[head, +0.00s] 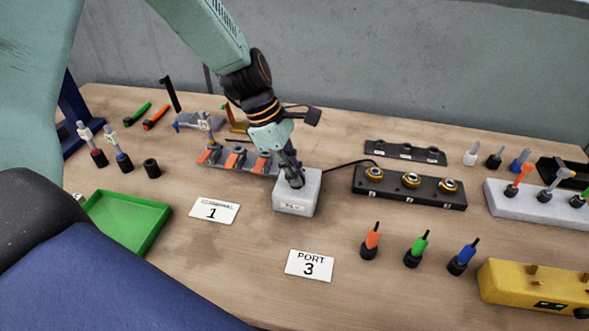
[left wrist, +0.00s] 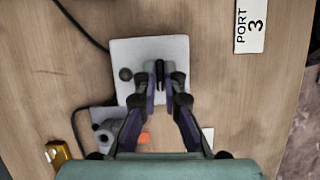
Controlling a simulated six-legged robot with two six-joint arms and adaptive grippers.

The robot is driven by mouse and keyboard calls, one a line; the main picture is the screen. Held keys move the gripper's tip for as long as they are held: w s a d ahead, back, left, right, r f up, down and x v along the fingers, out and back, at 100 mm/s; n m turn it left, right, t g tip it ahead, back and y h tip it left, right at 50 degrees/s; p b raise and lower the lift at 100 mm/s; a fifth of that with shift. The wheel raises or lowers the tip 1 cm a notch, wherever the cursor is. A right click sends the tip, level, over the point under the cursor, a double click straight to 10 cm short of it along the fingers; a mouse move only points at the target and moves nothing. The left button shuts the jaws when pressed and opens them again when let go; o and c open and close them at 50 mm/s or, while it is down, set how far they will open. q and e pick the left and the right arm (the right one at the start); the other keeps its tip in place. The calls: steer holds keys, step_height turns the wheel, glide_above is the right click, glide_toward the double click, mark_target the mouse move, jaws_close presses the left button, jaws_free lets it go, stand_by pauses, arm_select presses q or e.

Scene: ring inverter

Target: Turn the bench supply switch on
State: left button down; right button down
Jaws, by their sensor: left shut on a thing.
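The bench supply (head: 297,204) is a small pale grey box with a label on its front, standing mid-table with a black cable from its side. My left gripper (head: 295,181) points down onto its top and hides most of the switch in the head view. In the left wrist view the box (left wrist: 178,48) lies under my left gripper (left wrist: 160,86), whose fingers are closed about the slim dark switch (left wrist: 160,72). I cannot tell which way the switch is set. My right gripper is not in view.
A black block with several brass sockets (head: 409,187) stands to the right. Cards reading 1 (head: 214,211) and PORT 3 (head: 310,265) lie in front. A green tray (head: 129,222) is at left, a yellow box (head: 535,285) at right. Orange, green and blue plugs stand at front right.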

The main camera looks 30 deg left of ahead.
arm_select(q)
steer(key=m+g+p, duration=0.1)
steer(key=m+p, duration=0.2)
steer(key=shift+w+r+m+g, duration=0.1)
steer(key=shift+m+g, duration=0.2)
steer(key=m+g+p, duration=0.1)
steer(key=m, duration=0.1)
steer(key=shift+w+m, duration=0.1)
steer(key=shift+m, duration=0.3)
steer(key=m+p, duration=0.1)
steer(key=m, duration=0.1)
steer(key=shift+m+g+y+p, duration=0.3)
steer(key=shift+m+g+y, duration=0.1)
steer(key=m+g+y+p, duration=0.1)
steer(key=m, duration=0.2)
steer(key=shift+w+m, duration=0.1)
steer(key=shift+m, duration=0.2)
steer(key=shift+w+d+m+g+y+p, duration=0.1)
steer(key=shift+m+g+y+p, duration=0.2)
steer(key=shift+m, duration=0.85)
steer(key=shift+d+m+g+y+p, duration=0.15)
steer(key=shift+m+y, duration=0.25)
steer(key=shift+m, duration=0.75)
steer(key=shift+a, duration=0.1)
steer(key=c, duration=1.5)
jaws_free()
steer(key=shift+o, duration=0.2)
